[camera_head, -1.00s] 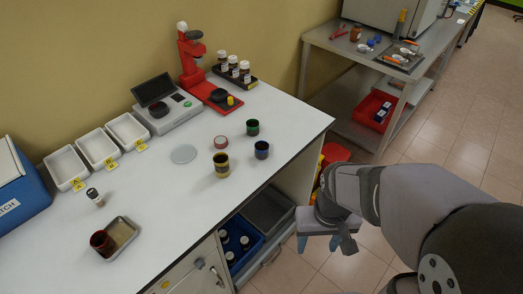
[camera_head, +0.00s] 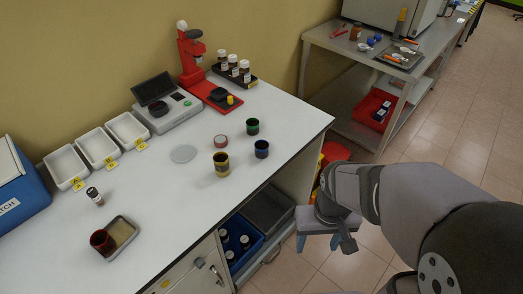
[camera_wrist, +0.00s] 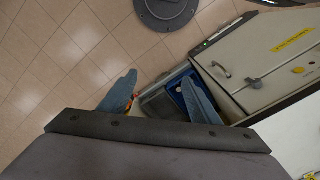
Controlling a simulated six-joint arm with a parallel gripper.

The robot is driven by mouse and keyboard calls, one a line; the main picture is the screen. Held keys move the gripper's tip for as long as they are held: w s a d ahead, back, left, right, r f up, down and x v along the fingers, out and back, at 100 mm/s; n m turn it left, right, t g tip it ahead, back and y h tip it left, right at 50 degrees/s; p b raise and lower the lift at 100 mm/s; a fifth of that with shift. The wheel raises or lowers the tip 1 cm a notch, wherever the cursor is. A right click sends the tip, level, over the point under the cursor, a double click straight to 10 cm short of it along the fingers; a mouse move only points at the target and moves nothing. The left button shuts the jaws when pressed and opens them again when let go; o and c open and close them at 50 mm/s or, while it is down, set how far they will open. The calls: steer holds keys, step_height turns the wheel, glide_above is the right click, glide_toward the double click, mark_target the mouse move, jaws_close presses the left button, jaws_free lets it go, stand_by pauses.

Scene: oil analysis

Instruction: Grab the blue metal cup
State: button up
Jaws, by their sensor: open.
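The blue cup (camera_head: 262,149), dark with a blue band, stands upright on the white bench near its front right edge. A green cup (camera_head: 252,126) stands just behind it and a yellow cup (camera_head: 221,164) to its left. My gripper (camera_head: 318,242) is open and empty, off the bench's front edge, to the right of and below the blue cup in the picture. In the wrist view, the two blue fingers (camera_wrist: 160,92) are spread apart over the floor and an open drawer. The blue cup is not in the wrist view.
A dark red cup (camera_head: 101,241) sits in a metal tray (camera_head: 124,231) at the left. A red stand (camera_head: 192,62) and bottles are at the back. An open drawer with a blue bin (camera_head: 243,238) juts out below the bench.

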steer(key=shift+w, duration=0.1)
steer(key=m+t+h+p, duration=0.2)
steer(key=m+t+p, duration=0.2)
steer(key=m+p, duration=0.15)
glide_toward(262, 146)
steer(key=shift+n, duration=0.45)
steer(key=shift+s+p+x, duration=0.2)
steer(key=shift+p+x, duration=0.55)
steer(key=shift+x, duration=0.45)
steer(key=shift+s+p+x, duration=0.15)
steer(key=shift+p+x, duration=0.65)
steer(key=shift+x, duration=0.45)
steer(key=shift+s+p+x, duration=0.2)
steer(key=shift+p+x, duration=0.55)
steer(key=shift+x, duration=0.45)
steer(key=shift+d+f, duration=0.15)
steer(key=shift+f, duration=0.05)
steer(key=c, duration=1.1)
